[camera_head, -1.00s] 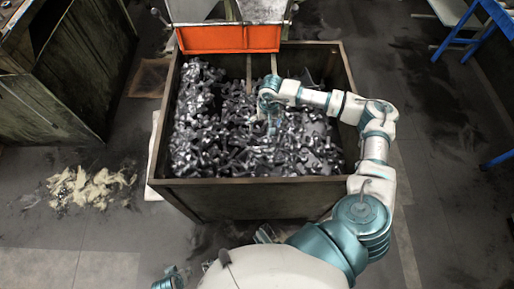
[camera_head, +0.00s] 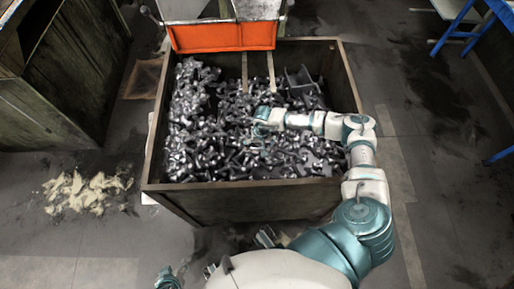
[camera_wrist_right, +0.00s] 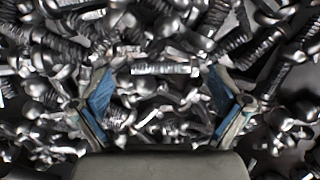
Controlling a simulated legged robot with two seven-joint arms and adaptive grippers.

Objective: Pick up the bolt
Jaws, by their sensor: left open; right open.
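Many loose grey metal bolts (camera_head: 215,140) fill a large bin (camera_head: 250,203) in the head view. My right gripper (camera_head: 258,142) is low over the middle of the pile, its fingertips among the bolts as far as I can tell. In the right wrist view, the right gripper (camera_wrist_right: 161,78) has its two blue-grey fingers spread wide. A threaded bolt (camera_wrist_right: 164,68) lies crosswise near the fingertips, between them. No bolt is visibly clamped. My left gripper (camera_head: 168,279) shows only partly, as a small teal piece at the bottom edge, away from the bin.
The bin's dark rim walls surround the pile. An orange chute edge (camera_head: 222,37) stands at the bin's back. A dark machine cabinet (camera_head: 45,95) is at left, a pale debris heap (camera_head: 88,192) on the floor, and a blue stand (camera_head: 455,27) at upper right.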

